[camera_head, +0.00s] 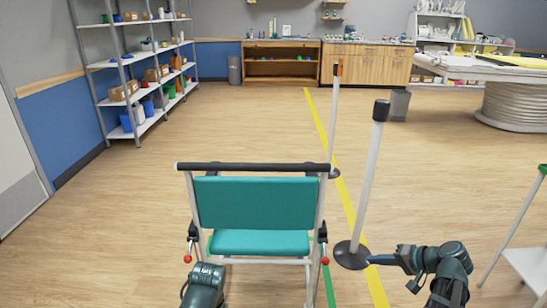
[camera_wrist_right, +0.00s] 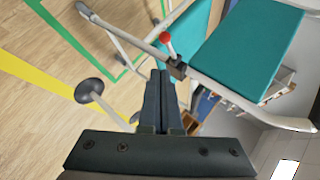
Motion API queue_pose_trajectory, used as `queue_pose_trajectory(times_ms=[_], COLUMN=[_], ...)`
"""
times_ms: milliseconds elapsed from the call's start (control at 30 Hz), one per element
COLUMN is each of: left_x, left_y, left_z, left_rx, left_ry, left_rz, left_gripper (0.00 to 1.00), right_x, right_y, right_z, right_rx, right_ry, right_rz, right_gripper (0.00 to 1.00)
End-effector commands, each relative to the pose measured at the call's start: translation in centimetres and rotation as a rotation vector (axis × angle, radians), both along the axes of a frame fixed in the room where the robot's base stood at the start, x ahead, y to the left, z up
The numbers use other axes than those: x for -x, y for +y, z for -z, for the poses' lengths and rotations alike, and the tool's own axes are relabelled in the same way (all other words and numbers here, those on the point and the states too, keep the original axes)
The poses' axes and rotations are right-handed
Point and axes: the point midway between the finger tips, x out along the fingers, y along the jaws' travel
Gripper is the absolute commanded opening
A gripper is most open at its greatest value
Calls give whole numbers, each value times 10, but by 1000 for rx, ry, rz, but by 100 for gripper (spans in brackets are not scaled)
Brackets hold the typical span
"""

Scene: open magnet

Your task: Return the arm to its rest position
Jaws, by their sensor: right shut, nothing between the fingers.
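My right arm comes in at the lower right of the head view. Its gripper (camera_head: 376,259) points left, close to the base of a white post. In the right wrist view the two dark fingers (camera_wrist_right: 159,76) are together with nothing between them. A teal wheeled chair (camera_head: 253,204) with a black push bar stands just left of it; it also shows in the right wrist view (camera_wrist_right: 248,45), with a red-knobbed lever beyond the fingertips. Of my left arm only a dark link shows at the bottom of the head view, in front of the chair; its gripper is out of sight.
A white post with a black cap (camera_head: 371,170) stands on a round black base beside my right gripper. A second post (camera_head: 333,115) stands farther back. A white-legged table (camera_head: 525,262) is at the right edge. The floor left of the chair is clear.

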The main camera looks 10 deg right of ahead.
Motion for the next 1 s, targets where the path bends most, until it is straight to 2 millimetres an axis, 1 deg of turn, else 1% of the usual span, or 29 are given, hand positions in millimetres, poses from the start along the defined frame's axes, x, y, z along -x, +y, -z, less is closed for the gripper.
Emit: queue_pose_trajectory(times_ms=[67,167,200,267,300,433,600,667,700,833,900,1000], left_x=[0,0,0,0,0,0,0,0,0,0,0,0], left_y=[0,0,0,0,0,0,0,0,0,0,0,0], left_z=[0,0,0,0,0,0,0,0,0,0,0,0], left_rx=[0,0,0,0,0,0,0,0,0,0,0,0], left_ry=[0,0,0,0,0,0,0,0,0,0,0,0], left_rz=[0,0,0,0,0,0,0,0,0,0,0,0], left_gripper=[65,65,65,65,65,65,65,65,65,65,65,65], right_x=[-3,-10,-12,-15,-16,-13,1,7,12,29,37,46], right_y=[11,42,60,88,107,164,229,249,262,299,314,331], right_z=[3,13,18,27,33,50,68,73,76,82,85,86], right_rx=[8,39,58,93,121,220,370,430,470,609,677,762], right_ry=[15,64,90,136,167,260,359,388,405,450,465,480], right_rz=[-25,-99,-140,-209,-257,-405,-585,-644,-683,-800,-849,-905], right_gripper=[0,0,0,0,0,0,0,0,0,0,0,0])
